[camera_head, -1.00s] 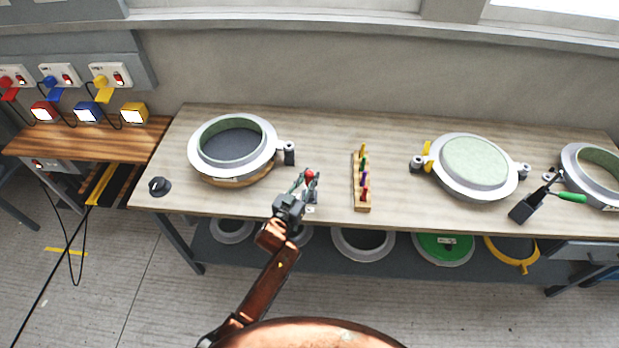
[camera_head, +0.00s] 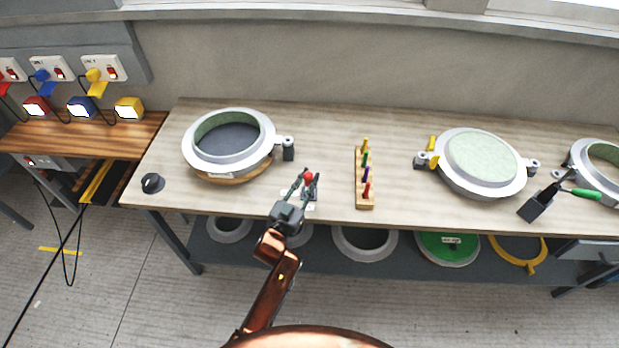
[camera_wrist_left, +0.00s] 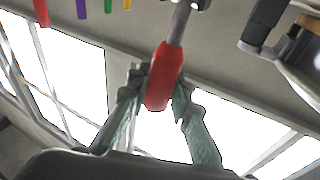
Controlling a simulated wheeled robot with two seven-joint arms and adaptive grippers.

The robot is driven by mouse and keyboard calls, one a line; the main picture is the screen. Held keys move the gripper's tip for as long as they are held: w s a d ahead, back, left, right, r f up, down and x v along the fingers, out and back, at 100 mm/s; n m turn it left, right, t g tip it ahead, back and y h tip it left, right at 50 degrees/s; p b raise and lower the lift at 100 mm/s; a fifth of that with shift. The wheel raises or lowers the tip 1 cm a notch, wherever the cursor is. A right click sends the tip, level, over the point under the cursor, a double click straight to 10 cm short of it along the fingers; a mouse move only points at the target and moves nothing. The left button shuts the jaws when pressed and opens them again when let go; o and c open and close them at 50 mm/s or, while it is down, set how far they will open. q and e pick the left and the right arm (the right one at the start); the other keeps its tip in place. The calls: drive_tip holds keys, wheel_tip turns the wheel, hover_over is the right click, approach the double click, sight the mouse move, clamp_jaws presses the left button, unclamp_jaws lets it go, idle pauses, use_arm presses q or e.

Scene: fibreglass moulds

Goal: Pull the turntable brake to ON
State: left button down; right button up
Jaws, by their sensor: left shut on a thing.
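The brake lever has a red knob (camera_head: 308,177) on a grey stem and stands near the front edge of the bench, right of the left mould. My left gripper (camera_head: 304,184) reaches it from the front, with its fingers on either side of the knob. In the left wrist view the red knob (camera_wrist_left: 164,78) sits between the two fingertips (camera_wrist_left: 158,88), and the grey stem runs up from it. The gripper is shut on the knob. The lever's base and any ON marking are partly hidden or too small to read. My right gripper is not in view.
A round mould on a turntable (camera_head: 231,176) stands left of the lever. A wooden rack (camera_head: 365,202) with coloured pegs stands close on the right. A black dial (camera_head: 152,183) is at the left corner. Other moulds (camera_head: 514,182) are further right.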

use_arm(q)
drive_tip(key=s+f+m+t+h+b, duration=0.1)
drive_tip(key=s+t+h+b, duration=0.1)
drive_tip(key=b, duration=0.3)
drive_tip(key=shift+s+f+m, duration=0.15)
drive_tip(key=shift+f+m, duration=0.15)
drive_tip(key=shift+f, duration=0.1)
drive_tip(key=shift+s+m+t+h+b, duration=0.6)
drive_tip(key=shift+b, duration=0.75)
drive_tip(key=shift+r, duration=0.1)
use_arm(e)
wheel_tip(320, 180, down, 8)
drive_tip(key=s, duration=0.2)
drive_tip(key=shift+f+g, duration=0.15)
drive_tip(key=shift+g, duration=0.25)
use_arm(q)
drive_tip(key=c, duration=1.8)
unclamp_jaws()
drive_tip(key=shift+c, duration=0.2)
drive_tip(key=shift+o, duration=0.6)
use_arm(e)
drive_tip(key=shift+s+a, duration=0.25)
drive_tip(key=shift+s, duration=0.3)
use_arm(q)
drive_tip(key=v, duration=1.2)
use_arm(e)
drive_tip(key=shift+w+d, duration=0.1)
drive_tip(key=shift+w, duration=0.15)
